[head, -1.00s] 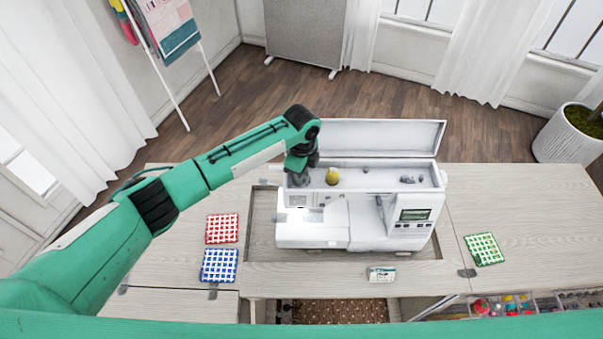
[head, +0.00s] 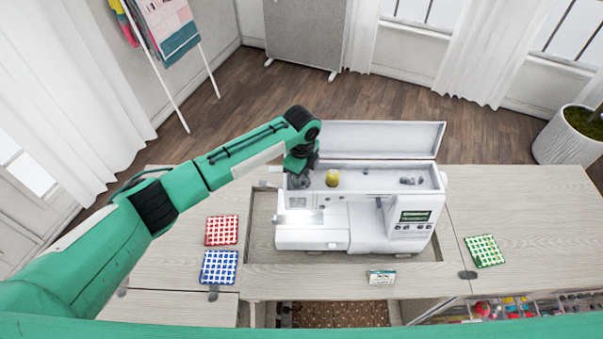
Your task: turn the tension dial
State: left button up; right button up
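The white sewing machine (head: 364,232) sits in the recess of the wooden cabinet (head: 530,215), with its top lid (head: 375,139) raised. Its display (head: 414,216) shows dark with light text, and a bright light shines at the needle area (head: 300,217). My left gripper (head: 299,180) points down at the left end of the machine's open top. The tension dial cannot be made out; the gripper is over that end. The gripper's fingers are dark and small, so I cannot tell whether they are open or shut. My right gripper is not in view.
A yellow thread spool (head: 332,178) stands in the machine's top, just right of my gripper. Red (head: 221,230), blue (head: 219,267) and green (head: 484,250) checked cloths lie on the cabinet. A small packet (head: 381,277) lies at the front. The cabinet's right side is mostly clear.

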pick_arm(q)
jog(key=shift+r, duration=0.25)
notch_tip(320, 180, up, 13)
jog(key=b, duration=0.4)
jog(key=shift+r+b, duration=0.15)
jog(key=shift+b, duration=0.25)
